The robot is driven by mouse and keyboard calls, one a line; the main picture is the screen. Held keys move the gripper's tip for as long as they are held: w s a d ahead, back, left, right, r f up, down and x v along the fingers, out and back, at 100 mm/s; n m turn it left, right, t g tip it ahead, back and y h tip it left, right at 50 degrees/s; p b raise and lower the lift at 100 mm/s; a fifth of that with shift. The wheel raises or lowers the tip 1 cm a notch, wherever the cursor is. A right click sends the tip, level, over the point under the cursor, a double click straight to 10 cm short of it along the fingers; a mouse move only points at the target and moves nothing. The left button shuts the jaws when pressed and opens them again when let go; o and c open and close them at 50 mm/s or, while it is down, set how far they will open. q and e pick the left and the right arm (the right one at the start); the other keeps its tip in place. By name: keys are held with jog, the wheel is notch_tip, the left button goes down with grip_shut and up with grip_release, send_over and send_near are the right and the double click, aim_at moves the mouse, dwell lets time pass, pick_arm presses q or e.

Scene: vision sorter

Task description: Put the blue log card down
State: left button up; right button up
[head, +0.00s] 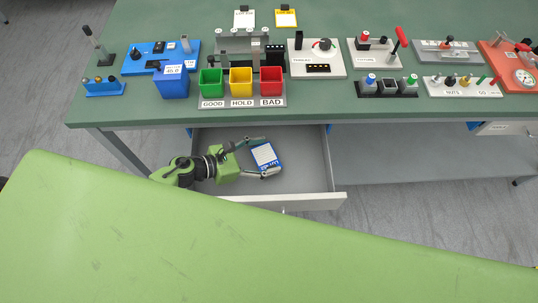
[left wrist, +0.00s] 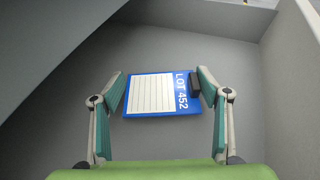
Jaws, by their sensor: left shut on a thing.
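The blue log card (head: 265,155) has a white lined panel and the text "LOT 452", with a small black block at one end. It also shows in the left wrist view (left wrist: 152,96). My left gripper (head: 262,158) is inside the open drawer (head: 318,165) below the bench. Its two fingers stand at opposite ends of the card and are shut on it. The card looks flat, over the grey drawer floor (left wrist: 190,145); I cannot tell whether it touches the floor. My right gripper is not in view.
The green bench top (head: 360,25) above carries a blue box (head: 171,86), green (head: 211,88), yellow (head: 241,88) and red (head: 271,88) bins, and several fixtures. The drawer floor around the card is bare.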

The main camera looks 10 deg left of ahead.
pick_arm(q)
jog(key=shift+w+d+f+b, duration=0.3)
jog(key=shift+w+d+f, duration=0.25)
jog(key=shift+f, duration=0.25)
jog(key=shift+s, duration=0.1)
jog(key=shift+f, duration=0.1)
jog(key=o, duration=0.9)
jog(key=shift+r, duration=0.3)
jog(key=p+v, duration=0.1)
jog(key=v, duration=1.1)
jog(key=shift+f, duration=0.2)
